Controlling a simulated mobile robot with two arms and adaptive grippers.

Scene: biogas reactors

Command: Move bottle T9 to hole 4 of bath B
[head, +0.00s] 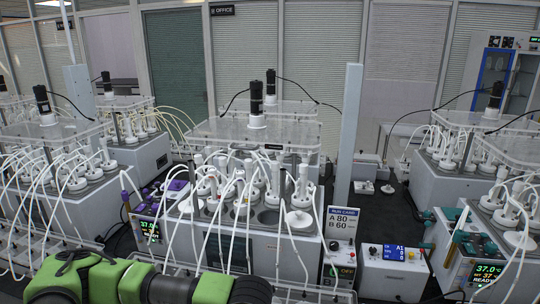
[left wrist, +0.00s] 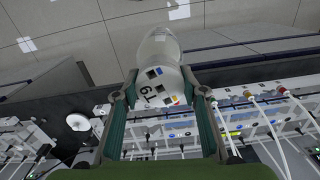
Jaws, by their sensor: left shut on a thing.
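In the left wrist view my left gripper (left wrist: 163,88) is shut on a white, translucent bottle (left wrist: 158,50). The bottle's label shows upside down and seems to read T9, with small coloured squares. The bottle is clear of other things around it. In the head view only my green left arm shows at the bottom left; its gripper is out of frame. The middle bath (head: 250,243) holds several white-capped bottles with tubes, and an open dark hole (head: 268,217) shows near its front. I cannot read a bath letter or hole numbers. My right gripper is not in view.
A run card (head: 341,235) reads A 80, B 60. A control box (head: 393,270) with a blue display stands right of the middle bath. A right bath (head: 455,200) and left baths (head: 60,190) are crowded with bottles and tubes. A grey post (head: 348,135) rises behind.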

